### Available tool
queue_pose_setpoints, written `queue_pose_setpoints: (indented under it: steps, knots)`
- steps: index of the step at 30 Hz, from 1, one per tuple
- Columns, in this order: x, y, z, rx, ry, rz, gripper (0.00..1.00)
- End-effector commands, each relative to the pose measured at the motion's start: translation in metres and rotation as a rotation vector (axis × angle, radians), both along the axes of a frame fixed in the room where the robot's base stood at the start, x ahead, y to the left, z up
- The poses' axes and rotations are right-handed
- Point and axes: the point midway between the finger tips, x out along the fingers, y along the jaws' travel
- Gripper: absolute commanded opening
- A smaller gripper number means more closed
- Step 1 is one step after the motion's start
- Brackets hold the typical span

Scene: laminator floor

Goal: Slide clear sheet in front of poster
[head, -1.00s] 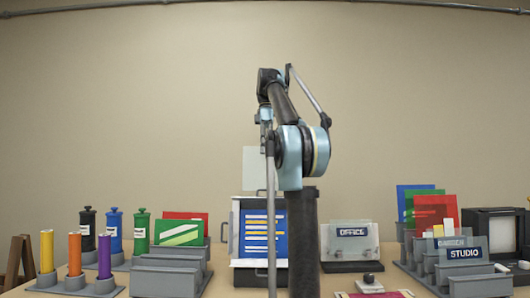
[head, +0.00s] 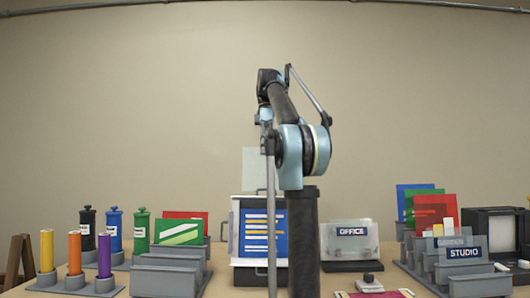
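The clear sheet (head: 252,168) is a pale, see-through panel standing upright above the black-edged frame (head: 249,197), partly behind my arm. The poster (head: 262,232) is blue with white and yellow lines and stands upright in that frame. My arm covers the right side of both. My gripper is hidden behind my own arm links, so its fingers and its hold on the sheet do not show. I cannot tell whether the sheet's lower edge is inside the frame or behind it.
An OFFICE sign (head: 351,231) stands in a clear holder right of the frame. Slotted grey racks with coloured panels (head: 432,210) and a STUDIO sign (head: 465,253) are at right. Bottles (head: 113,230), coloured rolls (head: 75,253) and another grey rack (head: 168,274) are at left.

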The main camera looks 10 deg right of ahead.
Motion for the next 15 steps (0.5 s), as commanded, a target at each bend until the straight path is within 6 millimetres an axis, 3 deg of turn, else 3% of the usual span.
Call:
queue_pose_setpoints:
  steps: [15]
  knots:
    - [-0.002, 0.0, -0.011, 0.0, 0.0, 0.0, 0.0]
